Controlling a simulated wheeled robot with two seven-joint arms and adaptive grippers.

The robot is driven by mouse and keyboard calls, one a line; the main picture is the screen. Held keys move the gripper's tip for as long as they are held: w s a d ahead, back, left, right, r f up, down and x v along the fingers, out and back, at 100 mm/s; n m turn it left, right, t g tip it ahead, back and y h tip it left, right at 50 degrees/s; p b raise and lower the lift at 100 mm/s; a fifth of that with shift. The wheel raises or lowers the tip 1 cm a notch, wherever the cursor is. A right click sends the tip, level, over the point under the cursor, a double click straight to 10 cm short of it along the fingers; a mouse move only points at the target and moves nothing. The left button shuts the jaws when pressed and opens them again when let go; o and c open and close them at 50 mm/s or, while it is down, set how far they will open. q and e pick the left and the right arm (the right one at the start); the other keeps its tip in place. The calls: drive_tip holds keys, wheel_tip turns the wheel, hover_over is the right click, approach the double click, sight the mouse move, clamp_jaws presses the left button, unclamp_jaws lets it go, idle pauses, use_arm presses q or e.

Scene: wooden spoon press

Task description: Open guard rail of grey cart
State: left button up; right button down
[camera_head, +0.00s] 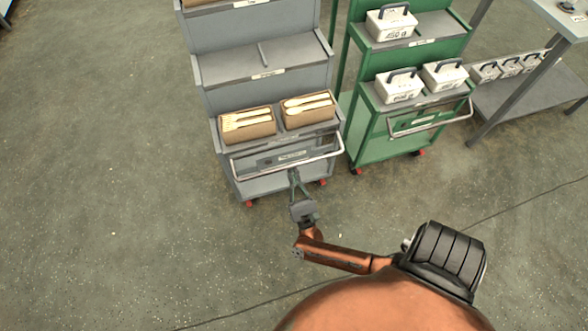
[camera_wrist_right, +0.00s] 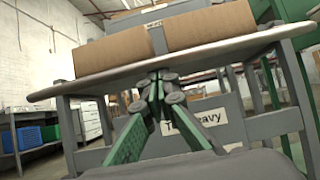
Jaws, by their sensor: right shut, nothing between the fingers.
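The grey cart (camera_head: 263,75) stands at the upper middle of the head view. Its guard rail (camera_head: 290,162), a pale metal bar, spans the front below the lowest loaded shelf. My right gripper (camera_head: 293,176) is shut and empty, at the front of the cart just below the rail's middle. In the right wrist view the rail (camera_wrist_right: 225,46) crosses as a pale band, and my right gripper (camera_wrist_right: 160,80) has its green-sided fingers pointing up at its underside. I cannot tell whether they touch. My left gripper is not in view.
Brown boxes of wooden forks (camera_head: 247,124) and spoons (camera_head: 308,110) sit on the grey cart's lower shelf. A green cart (camera_head: 385,145) with white bins stands close on the right, beside a grey table (camera_head: 525,95). The floor to the left and in front is clear.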

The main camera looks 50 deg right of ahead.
drive_tip(key=shift+s+a+r+g+p, duration=0.2)
drive_tip(key=shift+s+r+g+p, duration=0.1)
drive_tip(key=shift+r+p, duration=0.3)
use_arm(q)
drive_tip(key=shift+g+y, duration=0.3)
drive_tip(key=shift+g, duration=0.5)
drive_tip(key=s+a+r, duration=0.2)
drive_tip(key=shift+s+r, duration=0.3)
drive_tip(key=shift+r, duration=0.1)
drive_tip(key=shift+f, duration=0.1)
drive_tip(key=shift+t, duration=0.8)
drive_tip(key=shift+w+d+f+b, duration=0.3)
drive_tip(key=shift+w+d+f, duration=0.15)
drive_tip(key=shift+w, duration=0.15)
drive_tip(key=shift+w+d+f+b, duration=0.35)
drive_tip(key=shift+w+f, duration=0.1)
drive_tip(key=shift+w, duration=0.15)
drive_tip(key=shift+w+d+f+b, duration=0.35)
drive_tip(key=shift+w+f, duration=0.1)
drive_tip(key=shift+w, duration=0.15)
use_arm(e)
drive_tip(key=s+a+f, duration=0.3)
drive_tip(key=s+f, duration=0.2)
drive_tip(key=f, duration=0.2)
drive_tip(key=shift+a, duration=0.4)
